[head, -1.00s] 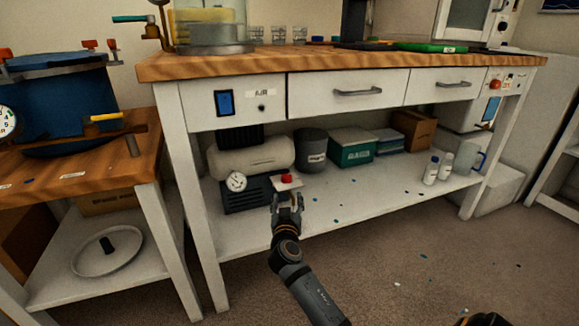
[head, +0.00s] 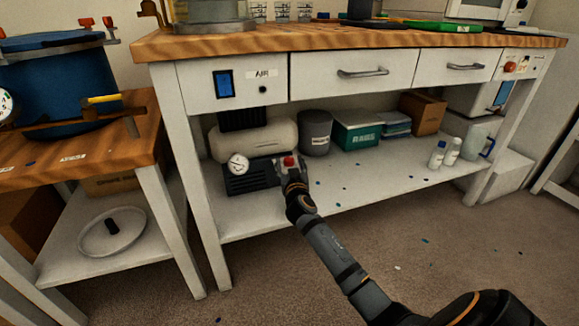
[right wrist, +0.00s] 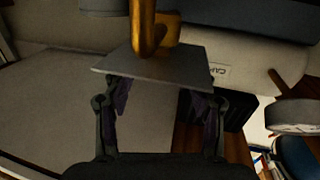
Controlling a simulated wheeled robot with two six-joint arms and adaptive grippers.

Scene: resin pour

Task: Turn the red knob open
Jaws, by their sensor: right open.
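The red knob (head: 289,161) sits on a small light grey plate (head: 278,167) in front of the compressor under the bench. My right gripper (head: 292,175) is right at the knob and plate, coming from the front right, and partly hides them. In the right wrist view the two fingers (right wrist: 158,98) are spread apart, with the grey plate (right wrist: 155,66) just beyond their tips and a brass pipe (right wrist: 145,30) behind it. The red knob does not show there, and I cannot tell whether the fingers touch anything. My left gripper is not in view.
The compressor tank (head: 265,138) and a round gauge (head: 238,164) are close to the gripper's left. A dark bin (head: 315,133), a green box (head: 356,129) and white bottles (head: 437,154) stand on the lower shelf (head: 370,176). The bench drawers (head: 350,80) are overhead.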

